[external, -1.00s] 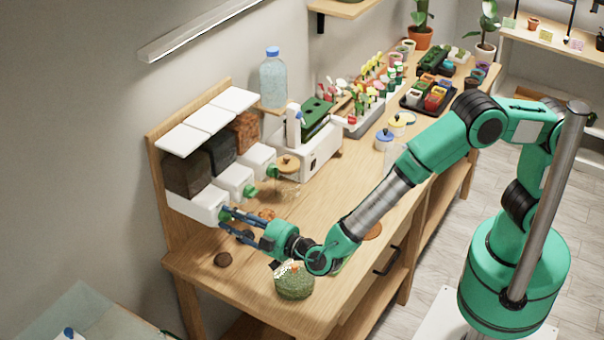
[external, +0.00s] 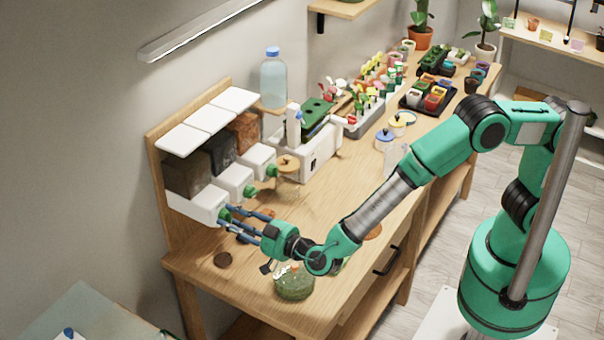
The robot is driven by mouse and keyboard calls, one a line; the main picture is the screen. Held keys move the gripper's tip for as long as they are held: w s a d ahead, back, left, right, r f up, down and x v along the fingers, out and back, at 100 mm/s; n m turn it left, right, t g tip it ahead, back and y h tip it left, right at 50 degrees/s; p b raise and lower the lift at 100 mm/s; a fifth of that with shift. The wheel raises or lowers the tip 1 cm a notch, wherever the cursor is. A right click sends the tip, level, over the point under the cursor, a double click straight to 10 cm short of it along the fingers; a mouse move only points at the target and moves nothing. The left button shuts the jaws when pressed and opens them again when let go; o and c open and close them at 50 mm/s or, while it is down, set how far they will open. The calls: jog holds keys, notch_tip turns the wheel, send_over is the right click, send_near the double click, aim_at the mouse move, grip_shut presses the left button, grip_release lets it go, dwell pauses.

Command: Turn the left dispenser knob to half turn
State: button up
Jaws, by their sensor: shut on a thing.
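The left dispenser (external: 198,206) is a white box with dark brown fill above it, at the near end of the wooden rack. Its green knob (external: 225,215) sticks out from the front and is partly covered by my fingers. My gripper (external: 230,214) reaches in from the right with its fingertips at this knob, shut on it. The exact angle of the knob is too small to read.
The middle dispenser (external: 235,182) and the right dispenser (external: 259,158) stand alongside, also with green knobs. A glass jar (external: 287,182) stands to the right of them.

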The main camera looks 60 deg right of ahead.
jog(key=shift+s+f, duration=0.1)
jog(key=shift+f, duration=0.5)
jog(key=o, duration=1)
jog(key=shift+o, duration=0.7)
jog(key=shift+r, duration=0.3)
jog(key=s, duration=1.2)
jog(key=shift+c, duration=0.2)
